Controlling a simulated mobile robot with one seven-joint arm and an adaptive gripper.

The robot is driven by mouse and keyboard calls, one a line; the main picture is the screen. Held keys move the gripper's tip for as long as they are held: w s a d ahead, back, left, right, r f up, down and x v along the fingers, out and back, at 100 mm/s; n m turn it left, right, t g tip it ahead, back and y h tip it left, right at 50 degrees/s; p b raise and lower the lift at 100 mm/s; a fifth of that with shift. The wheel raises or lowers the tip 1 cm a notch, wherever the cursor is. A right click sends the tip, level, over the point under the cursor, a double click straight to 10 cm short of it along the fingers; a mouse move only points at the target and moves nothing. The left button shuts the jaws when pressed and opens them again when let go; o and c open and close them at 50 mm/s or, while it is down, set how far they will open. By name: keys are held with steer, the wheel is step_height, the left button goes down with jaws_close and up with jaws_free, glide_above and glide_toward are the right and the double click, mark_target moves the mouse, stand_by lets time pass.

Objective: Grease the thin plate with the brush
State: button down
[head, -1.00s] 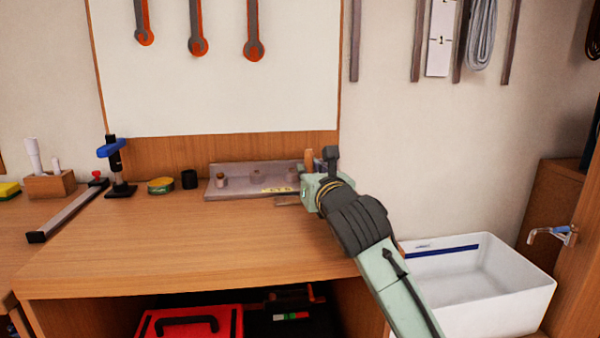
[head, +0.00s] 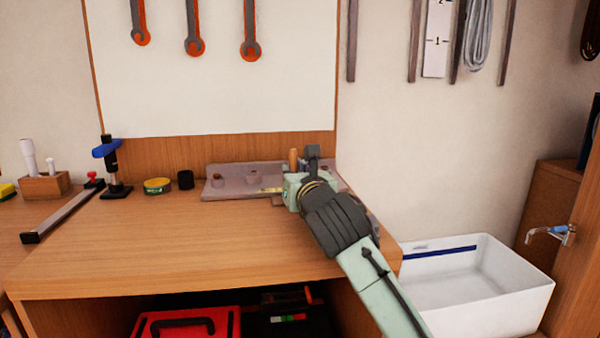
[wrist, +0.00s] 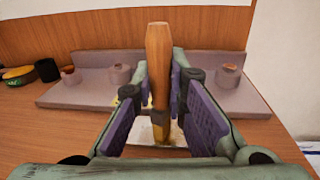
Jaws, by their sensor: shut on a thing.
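My gripper (wrist: 160,96) is shut on the brush (wrist: 158,60). The brush stands roughly upright, its wooden handle rising above the fingers; the handle also shows above my gripper in the head view (head: 293,158). The thin plate (wrist: 178,138) is a pale, flat piece below the brush, seen between the fingers in the wrist view. The brush's lower end is over the plate, but I cannot tell whether the bristles touch it. In the head view, my gripper (head: 297,184) and arm hide most of the plate.
A grey fixture (head: 216,188) with several round posts stands behind the plate, against the wooden back panel. A round tin (head: 157,186), a black cup (head: 186,180) and a blue-handled clamp (head: 112,165) stand to the left. The bench front (head: 170,250) is clear. A white basin (head: 480,300) is at right.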

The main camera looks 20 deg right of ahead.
steer(key=shift+w+a, duration=0.25)
steer(key=shift+a, duration=0.6)
steer(key=shift+w+a, duration=0.2)
steer(key=shift+a, duration=0.6)
steer(key=shift+w+a, duration=0.25)
steer(key=shift+a, duration=0.6)
steer(key=shift+w+d, duration=0.2)
steer(key=shift+w, duration=0.35)
steer(key=shift+s+d, duration=0.4)
steer(key=shift+d, duration=1.05)
steer(key=shift+s+d, duration=0.45)
steer(key=shift+d, duration=0.95)
steer(key=shift+s+d, duration=0.4)
steer(key=shift+d, duration=1.05)
steer(key=shift+f, duration=0.1)
steer(key=shift+w+a+b, duration=0.2)
steer(key=shift+w+a, duration=0.2)
steer(key=shift+a, duration=1.05)
steer(key=shift+w+a+b, duration=0.15)
steer(key=shift+w+a, duration=0.3)
steer(key=shift+a, duration=1)
steer(key=shift+w+a+b, duration=0.2)
steer(key=shift+w+a, duration=0.2)
steer(key=shift+a, duration=1.05)
step_height(320, 180, up, 6)
steer(key=p, duration=0.4)
steer(key=shift+p, duration=0.35)
